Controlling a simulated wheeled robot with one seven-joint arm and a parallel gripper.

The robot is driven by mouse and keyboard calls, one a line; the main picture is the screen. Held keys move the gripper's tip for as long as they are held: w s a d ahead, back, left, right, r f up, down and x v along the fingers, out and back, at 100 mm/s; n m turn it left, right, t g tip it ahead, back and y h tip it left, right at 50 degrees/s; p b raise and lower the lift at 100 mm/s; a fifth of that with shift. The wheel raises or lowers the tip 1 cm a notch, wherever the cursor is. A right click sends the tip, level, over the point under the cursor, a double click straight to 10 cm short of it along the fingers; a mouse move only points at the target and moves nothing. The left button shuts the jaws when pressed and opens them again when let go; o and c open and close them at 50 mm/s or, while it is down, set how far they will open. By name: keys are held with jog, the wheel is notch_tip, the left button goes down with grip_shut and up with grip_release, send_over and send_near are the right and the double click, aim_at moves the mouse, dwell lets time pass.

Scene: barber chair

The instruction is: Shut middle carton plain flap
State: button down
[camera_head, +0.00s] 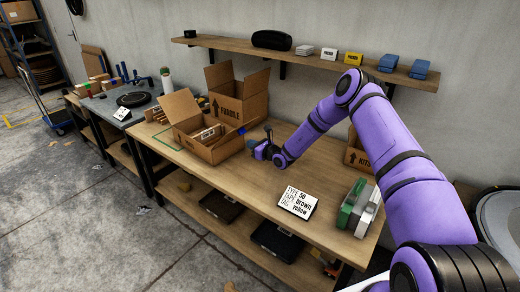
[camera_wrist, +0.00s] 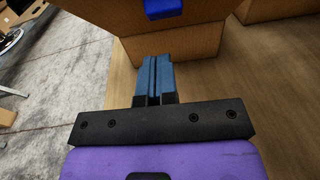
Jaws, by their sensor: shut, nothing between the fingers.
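An open brown carton (camera_head: 207,140) stands on the workbench with flaps raised; a plain flap (camera_head: 181,105) stands up at its left side. Some items lie inside it. A taller open carton marked FRAGILE (camera_head: 240,104) stands behind it. A third carton (camera_head: 356,157), marked KIT, is partly hidden behind my arm. I cannot tell for sure which is the middle one. My gripper (camera_head: 254,145) is shut and empty at the right side of the front carton. In the wrist view its blue fingers (camera_wrist: 154,75) point at a carton wall (camera_wrist: 190,42); contact is unclear. A blue piece (camera_wrist: 164,8) shows on that carton.
A wooden shelf (camera_head: 300,57) with small boxes runs along the wall above. A label card (camera_head: 298,201) and green and grey items (camera_head: 357,208) occupy the bench's right end. The bench top (camera_head: 255,180) is clear in front of my gripper.

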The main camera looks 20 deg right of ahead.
jog(key=shift+w+a+r, duration=0.35)
jog(key=shift+w+r, duration=0.25)
jog(key=shift+r, duration=0.05)
jog(key=shift+w+a+r, duration=0.35)
jog(key=shift+w+r, duration=0.2)
jog(key=shift+r, duration=0.1)
jog(key=shift+r, duration=0.1)
